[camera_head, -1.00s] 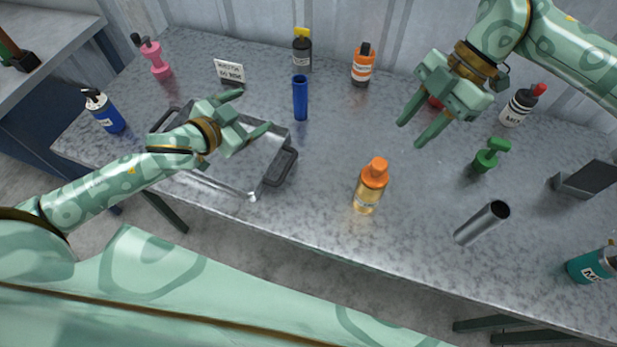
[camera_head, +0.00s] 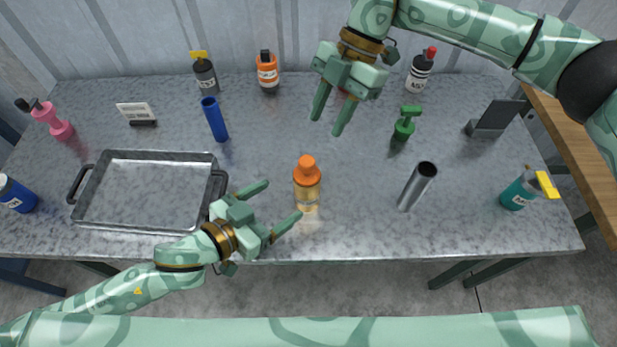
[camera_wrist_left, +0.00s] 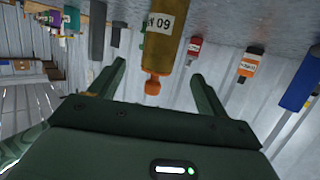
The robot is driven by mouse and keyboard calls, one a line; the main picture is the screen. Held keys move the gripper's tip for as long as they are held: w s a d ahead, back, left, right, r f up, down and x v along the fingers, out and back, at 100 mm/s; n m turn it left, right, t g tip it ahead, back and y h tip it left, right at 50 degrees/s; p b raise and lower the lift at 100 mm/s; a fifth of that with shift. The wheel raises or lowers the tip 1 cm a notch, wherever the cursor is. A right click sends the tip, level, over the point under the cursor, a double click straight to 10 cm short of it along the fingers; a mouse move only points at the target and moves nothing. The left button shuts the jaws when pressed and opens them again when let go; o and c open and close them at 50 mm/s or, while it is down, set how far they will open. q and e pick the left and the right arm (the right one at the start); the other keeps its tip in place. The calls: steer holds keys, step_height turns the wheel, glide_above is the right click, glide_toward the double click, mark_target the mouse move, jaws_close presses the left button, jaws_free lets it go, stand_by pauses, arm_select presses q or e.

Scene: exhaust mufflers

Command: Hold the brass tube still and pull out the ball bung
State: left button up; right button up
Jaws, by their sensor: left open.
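The brass tube (camera_head: 307,197) stands upright near the table's front edge, with the orange ball bung (camera_head: 306,164) in its top. In the left wrist view the tube (camera_wrist_left: 168,38) carries a white label, and the orange bung (camera_wrist_left: 152,86) points toward my left gripper (camera_wrist_left: 158,70). The left gripper also shows in the head view (camera_head: 284,199), just left of the tube. Its fingers are spread and empty, apart from the tube. My right gripper (camera_head: 327,126) is open and empty, above the table behind the tube.
A metal tray (camera_head: 150,190) lies to the left. A blue tube (camera_head: 215,120) stands behind it, and a grey metal tube (camera_head: 417,188) stands to the right. The table around the brass tube is clear.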

mark_target(313, 178)
arm_select(q)
steer(key=x, duration=1.1)
steer(key=shift+w+d+f, duration=0.1)
steer(key=c, duration=1.1)
